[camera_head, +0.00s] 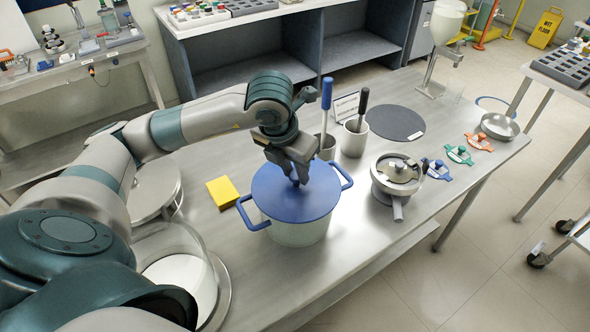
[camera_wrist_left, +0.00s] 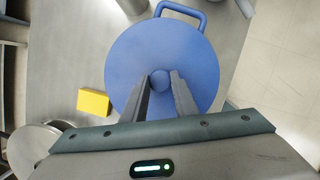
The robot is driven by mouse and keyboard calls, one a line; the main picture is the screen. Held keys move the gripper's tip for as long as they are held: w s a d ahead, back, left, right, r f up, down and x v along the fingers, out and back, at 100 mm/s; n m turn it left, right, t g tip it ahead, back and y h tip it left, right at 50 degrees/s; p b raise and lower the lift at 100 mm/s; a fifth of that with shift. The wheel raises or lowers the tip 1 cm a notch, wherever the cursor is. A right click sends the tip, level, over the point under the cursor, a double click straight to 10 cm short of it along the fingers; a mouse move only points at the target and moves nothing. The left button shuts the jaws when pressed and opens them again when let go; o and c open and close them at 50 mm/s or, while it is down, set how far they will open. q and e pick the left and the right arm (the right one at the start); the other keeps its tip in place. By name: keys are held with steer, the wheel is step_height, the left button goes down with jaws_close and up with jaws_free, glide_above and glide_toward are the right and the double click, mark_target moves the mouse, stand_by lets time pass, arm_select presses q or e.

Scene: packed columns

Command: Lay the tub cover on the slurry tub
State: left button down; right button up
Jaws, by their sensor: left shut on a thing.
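The slurry tub (camera_head: 298,234) is a pale round tub with blue side handles, standing on the steel bench. The tub cover (camera_head: 310,200) is a flat blue disc over the tub's mouth, roughly centred. I cannot tell whether it rests on the rim or hangs slightly above it. My left gripper (camera_head: 297,180) is above the cover with its fingers shut on the cover's knob. In the left wrist view the cover (camera_wrist_left: 130,65) fills the middle, with its round knob between the fingertips (camera_wrist_left: 160,82). The tub's opening is hidden under the cover. My right gripper is not in view.
A yellow block (camera_head: 222,192) lies left of the tub. A steel pot (camera_head: 397,176) with a handle stands to its right. Tools with blue and black handles stand in cups behind. A dark round mat (camera_head: 396,122) and several coloured clips lie further right.

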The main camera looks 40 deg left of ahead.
arm_select(q)
steer(key=shift+f+b, duration=0.3)
steer(key=shift+b, duration=0.05)
steer(key=c, duration=1.3)
jaws_free()
steer(key=shift+c, duration=0.2)
steer(key=shift+r, duration=0.15)
steer(key=shift+s+r, duration=0.2)
steer(key=shift+r, duration=0.35)
steer(key=b+v, duration=0.2)
steer(key=v, duration=1.4)
